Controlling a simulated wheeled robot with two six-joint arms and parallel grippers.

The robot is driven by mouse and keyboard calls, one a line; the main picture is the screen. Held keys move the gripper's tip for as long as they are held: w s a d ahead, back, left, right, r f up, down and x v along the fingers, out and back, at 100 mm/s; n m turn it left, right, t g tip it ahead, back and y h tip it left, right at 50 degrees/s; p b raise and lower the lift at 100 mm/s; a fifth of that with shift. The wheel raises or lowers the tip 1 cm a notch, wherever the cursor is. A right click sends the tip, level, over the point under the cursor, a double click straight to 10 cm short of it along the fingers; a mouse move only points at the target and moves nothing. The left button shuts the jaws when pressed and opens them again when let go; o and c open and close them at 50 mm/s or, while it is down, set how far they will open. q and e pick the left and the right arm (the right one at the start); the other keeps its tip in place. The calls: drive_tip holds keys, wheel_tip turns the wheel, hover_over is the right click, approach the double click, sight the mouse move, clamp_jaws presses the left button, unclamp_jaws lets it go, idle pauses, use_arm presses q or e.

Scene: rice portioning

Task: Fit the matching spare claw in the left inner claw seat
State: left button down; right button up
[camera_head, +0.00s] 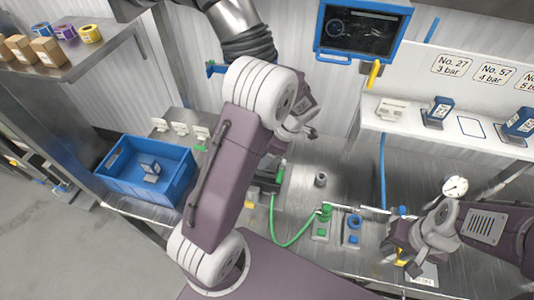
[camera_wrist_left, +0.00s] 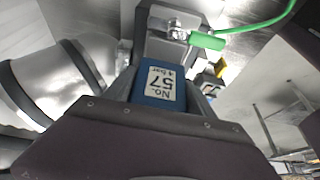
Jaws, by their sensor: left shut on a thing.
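In the left wrist view, a blue spare claw (camera_wrist_left: 158,84) with a white label reading No. 57, 4 bar sits between the fingers of my left gripper (camera_wrist_left: 163,68), which is shut on it. Beyond it is a grey metal block (camera_wrist_left: 160,22) with a green lever (camera_wrist_left: 207,40); I cannot tell whether the claw touches it. In the head view my left arm hides the held claw and much of the fixture (camera_head: 268,182) behind it. My right gripper (camera_head: 408,262) is low at the right, over the bench; its jaw opening is unclear.
The shelf (camera_head: 400,118) holds blue claws (camera_head: 437,110) and an empty outlined place (camera_head: 471,127) below the No. 57 sign (camera_head: 495,74). A blue bin (camera_head: 125,187) at left contains one claw (camera_head: 150,169). A green hose (camera_head: 293,243) crosses the bench near small valves (camera_head: 352,226).

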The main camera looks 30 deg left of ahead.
use_arm(q)
drive_tip(key=shift+f, duration=0.1)
drive_tip(key=shift+s+f+b, duration=0.1)
drive_tip(key=shift+f+b, duration=0.2)
drive_tip(key=shift+b, duration=0.3)
drive_tip(key=shift+f+b, duration=0.2)
drive_tip(key=shift+b, duration=0.2)
idle(0.4)
unclamp_jaws()
drive_tip(key=shift+r, duration=0.1)
